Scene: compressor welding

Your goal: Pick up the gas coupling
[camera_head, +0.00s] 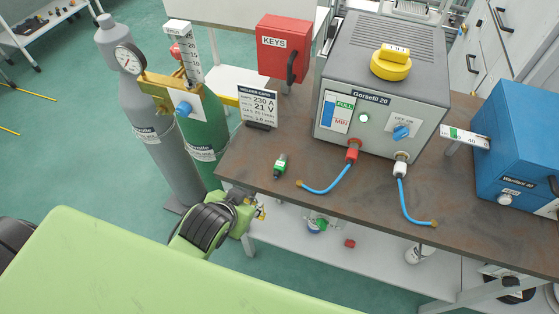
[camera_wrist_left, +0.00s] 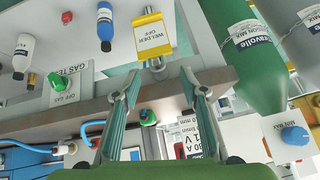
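A small green and black fitting, which looks like the gas coupling (camera_head: 280,165), lies on the brown workbench (camera_head: 255,190), left of a blue hose. My left gripper (camera_head: 259,210) is just off the bench's left front corner, below and left of the fitting and apart from it. In the left wrist view its two fingers (camera_wrist_left: 155,95) stand wide apart with nothing held. A small green and blue piece (camera_wrist_left: 148,117) shows between them, farther off; I cannot tell whether it is the same fitting. My right gripper is not in view.
A grey welder (camera_head: 380,85) with two blue hoses stands behind the fitting. A white settings card (camera_head: 258,108) and a red key box (camera_head: 284,48) are behind left. Gas cylinders (camera_head: 205,135) stand at the left. A lower shelf (camera_head: 385,268) holds small items.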

